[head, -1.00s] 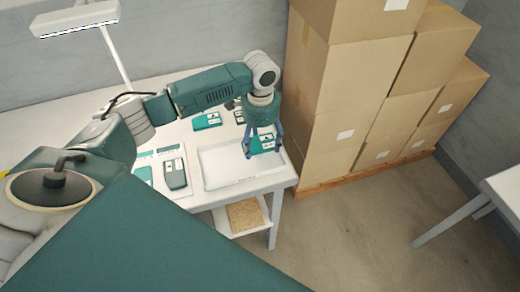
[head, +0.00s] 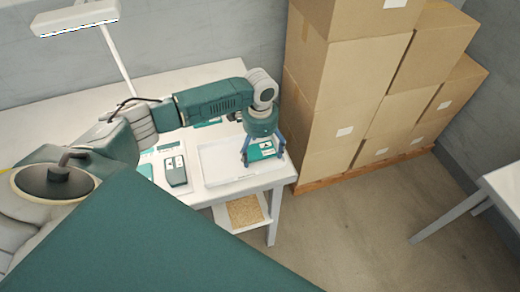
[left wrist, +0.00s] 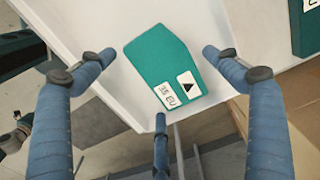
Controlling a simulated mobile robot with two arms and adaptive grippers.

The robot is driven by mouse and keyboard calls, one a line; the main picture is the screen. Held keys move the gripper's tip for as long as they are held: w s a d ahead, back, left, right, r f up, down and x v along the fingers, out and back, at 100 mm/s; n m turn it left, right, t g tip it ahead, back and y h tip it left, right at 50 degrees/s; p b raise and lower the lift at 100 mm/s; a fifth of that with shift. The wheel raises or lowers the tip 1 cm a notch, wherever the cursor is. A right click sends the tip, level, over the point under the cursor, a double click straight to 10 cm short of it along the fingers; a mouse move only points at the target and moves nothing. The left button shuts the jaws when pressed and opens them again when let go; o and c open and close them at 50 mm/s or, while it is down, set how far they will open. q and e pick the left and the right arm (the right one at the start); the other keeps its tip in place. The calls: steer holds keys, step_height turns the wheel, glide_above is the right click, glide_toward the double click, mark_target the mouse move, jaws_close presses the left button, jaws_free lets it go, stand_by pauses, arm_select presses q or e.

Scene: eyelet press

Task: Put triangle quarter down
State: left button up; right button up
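The triangle quarter (head: 262,150) is a flat green piece with white labels. One label bears a black triangle, clear in the left wrist view (left wrist: 160,65). It lies on a white surface at the right end of the shallow white tray (head: 215,165). My left gripper (head: 264,157) is low around it, pointing down. In the left wrist view its blue fingers (left wrist: 158,54) stand apart on either side of the piece, with gaps, and a third finger is near its lower edge. Contact at that third finger is unclear. My right gripper is not in view.
Green devices (head: 175,170) lie left of the tray, and another green piece (head: 208,122) is behind, partly hidden by my arm. Stacked cardboard boxes (head: 340,100) stand close on the right. A lamp (head: 75,17) rises at the back left. The table's front edge is near.

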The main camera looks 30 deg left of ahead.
mark_target(260, 154)
arm_select(q)
steer(key=shift+r, duration=0.15)
step_height(260, 154, up, 12)
steer(key=b, duration=0.2)
stand_by(0.4)
stand_by(0.4)
